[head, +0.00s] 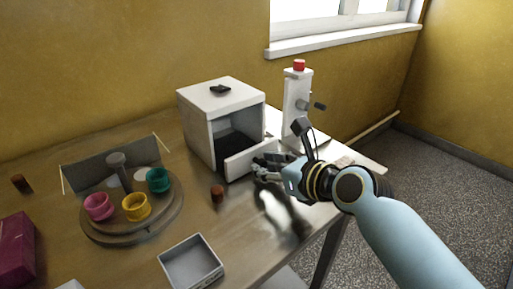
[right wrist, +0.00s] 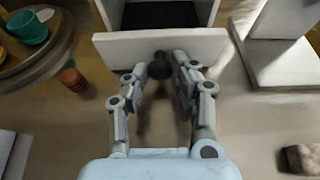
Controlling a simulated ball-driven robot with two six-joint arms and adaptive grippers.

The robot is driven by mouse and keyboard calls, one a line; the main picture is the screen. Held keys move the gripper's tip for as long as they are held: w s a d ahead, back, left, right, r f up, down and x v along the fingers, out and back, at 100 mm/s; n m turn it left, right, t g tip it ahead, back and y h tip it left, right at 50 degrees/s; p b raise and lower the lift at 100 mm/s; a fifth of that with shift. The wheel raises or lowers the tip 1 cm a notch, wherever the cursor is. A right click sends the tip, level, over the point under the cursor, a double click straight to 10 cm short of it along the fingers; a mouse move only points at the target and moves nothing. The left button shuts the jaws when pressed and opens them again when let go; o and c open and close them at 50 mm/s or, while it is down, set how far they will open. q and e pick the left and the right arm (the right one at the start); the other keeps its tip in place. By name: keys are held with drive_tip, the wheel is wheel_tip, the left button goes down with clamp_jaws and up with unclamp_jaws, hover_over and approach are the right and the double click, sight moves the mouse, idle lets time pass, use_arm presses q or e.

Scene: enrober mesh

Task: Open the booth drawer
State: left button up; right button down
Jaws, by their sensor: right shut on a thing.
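The booth (head: 203,118) is a white box with an open front, standing on the table against the back wall. Its drawer (head: 243,161) has a white front panel and stands out from the box at the bottom. In the right wrist view the drawer front (right wrist: 118,47) spans the top, with a dark interior behind it. My right gripper (head: 262,165) is at the drawer front. Its fingers (right wrist: 161,72) are shut on the dark round knob (right wrist: 159,66) in the middle of the panel. The fingers hide part of the knob. My left gripper is not in view.
A white press-like stand (head: 297,100) with a red top is right of the booth. A round turntable (head: 130,232) with pink, yellow and teal cups is at left. A small brown cylinder (head: 217,193) stands near the drawer. A grey tray (head: 190,265) lies in front.

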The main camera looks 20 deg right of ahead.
drive_tip(key=s+d+p, duration=0.1)
drive_tip(key=s, duration=0.1)
drive_tip(key=s+d+p, duration=0.1)
drive_tip(key=s, duration=0.2)
drive_tip(key=s+d+p, duration=0.1)
drive_tip(key=s, duration=0.2)
drive_tip(key=shift+s+r, duration=0.1)
drive_tip(key=shift+s, duration=0.05)
drive_tip(key=shift+s+d, duration=0.15)
drive_tip(key=shift+s, duration=0.25)
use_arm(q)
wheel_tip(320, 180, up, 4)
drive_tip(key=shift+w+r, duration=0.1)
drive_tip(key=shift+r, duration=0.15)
use_arm(e)
drive_tip(key=c, duration=1.1)
unclamp_jaws()
drive_tip(key=v, duration=1.2)
